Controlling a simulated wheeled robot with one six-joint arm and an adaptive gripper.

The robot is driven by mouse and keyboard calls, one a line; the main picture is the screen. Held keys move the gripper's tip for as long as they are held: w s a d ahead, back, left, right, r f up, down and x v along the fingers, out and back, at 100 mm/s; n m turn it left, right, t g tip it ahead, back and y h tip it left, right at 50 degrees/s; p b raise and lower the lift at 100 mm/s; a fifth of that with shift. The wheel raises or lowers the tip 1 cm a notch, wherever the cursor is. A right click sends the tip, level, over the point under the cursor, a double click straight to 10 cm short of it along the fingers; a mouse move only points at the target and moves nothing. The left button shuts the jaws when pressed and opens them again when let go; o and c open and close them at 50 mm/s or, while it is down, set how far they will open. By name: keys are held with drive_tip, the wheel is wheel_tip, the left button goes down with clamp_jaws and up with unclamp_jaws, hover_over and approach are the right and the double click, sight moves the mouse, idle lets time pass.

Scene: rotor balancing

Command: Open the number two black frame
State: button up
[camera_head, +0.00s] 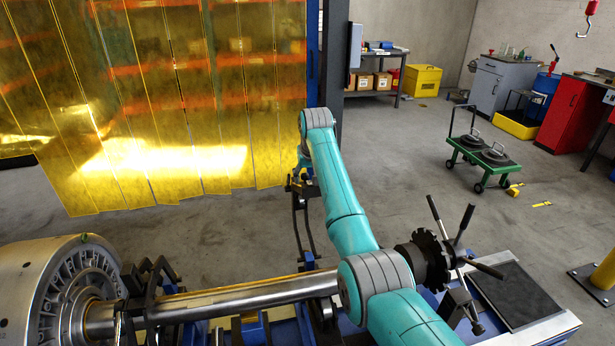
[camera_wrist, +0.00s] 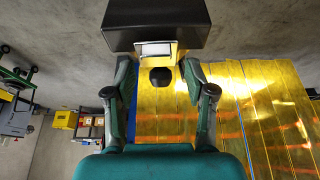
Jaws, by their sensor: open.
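A black frame with two curved bars (camera_head: 299,222) stands upright beside the long steel shaft (camera_head: 245,293), its top end well above the shaft. I see no number on it. Another black frame (camera_head: 152,292) sits around the shaft near the left end. My gripper (camera_head: 301,172) is at the top end of the upright frame, partly hidden by my arm. In the wrist view my gripper (camera_wrist: 158,70) has its two fingers spread, with a dark block (camera_wrist: 155,25) just beyond the fingertips. Whether they touch it is unclear.
A large metal drum (camera_head: 45,290) is at the left end of the shaft and a black spoked hub (camera_head: 435,258) at the right. A yellow strip curtain (camera_head: 150,120) hangs behind. A green cart (camera_head: 485,157) stands on the open floor to the right.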

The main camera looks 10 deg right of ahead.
drive_tip(key=v, duration=1.2)
